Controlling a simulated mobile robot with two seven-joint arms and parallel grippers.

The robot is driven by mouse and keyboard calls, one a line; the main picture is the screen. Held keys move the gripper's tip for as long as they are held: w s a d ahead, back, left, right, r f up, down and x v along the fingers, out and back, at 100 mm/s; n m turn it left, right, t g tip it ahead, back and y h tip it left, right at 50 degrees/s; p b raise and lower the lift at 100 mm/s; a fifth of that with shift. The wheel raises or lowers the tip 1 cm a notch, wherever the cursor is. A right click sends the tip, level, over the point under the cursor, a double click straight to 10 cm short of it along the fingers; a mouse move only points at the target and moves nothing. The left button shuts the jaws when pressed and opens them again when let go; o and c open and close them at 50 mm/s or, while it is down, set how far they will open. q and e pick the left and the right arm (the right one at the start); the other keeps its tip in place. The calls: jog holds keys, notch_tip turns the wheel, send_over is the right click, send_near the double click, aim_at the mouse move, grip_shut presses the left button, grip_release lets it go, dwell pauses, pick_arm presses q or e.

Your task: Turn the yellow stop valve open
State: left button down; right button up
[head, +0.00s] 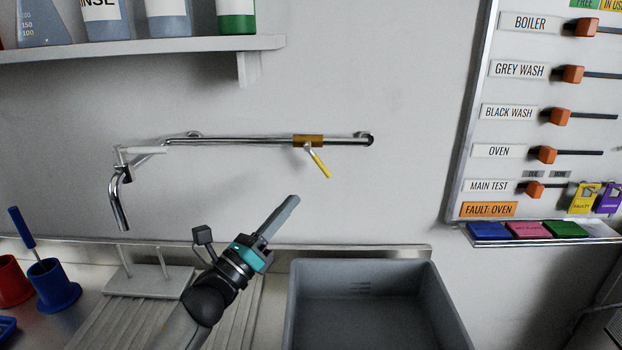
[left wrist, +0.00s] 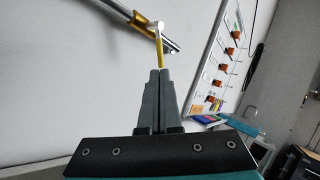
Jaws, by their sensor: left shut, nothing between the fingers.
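The yellow stop valve handle (head: 319,164) hangs from a brass valve body (head: 308,141) on a chrome pipe (head: 240,141) along the wall. The handle slants down and to the right, across the line of the pipe. My left gripper (head: 293,201) is shut and empty, below and a little left of the handle, apart from it in the head view. In the left wrist view the yellow handle (left wrist: 159,52) shows just beyond the shut fingertips (left wrist: 159,73); whether they touch is hard to tell there. My right gripper is not in view.
A grey basin (head: 370,300) lies below the pipe. A chrome spout (head: 120,200) hangs at the pipe's left end. A shelf (head: 140,48) with bottles is above. A labelled slider board (head: 505,130) is at the right. The wall around the valve is clear.

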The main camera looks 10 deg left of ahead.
aim_at(317, 161)
pick_arm(q)
jog(key=x, duration=0.7)
jog(key=shift+w, duration=0.25)
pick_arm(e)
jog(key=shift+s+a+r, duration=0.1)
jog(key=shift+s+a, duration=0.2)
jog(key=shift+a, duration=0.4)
pick_arm(q)
jog(key=shift+d+r, duration=0.1)
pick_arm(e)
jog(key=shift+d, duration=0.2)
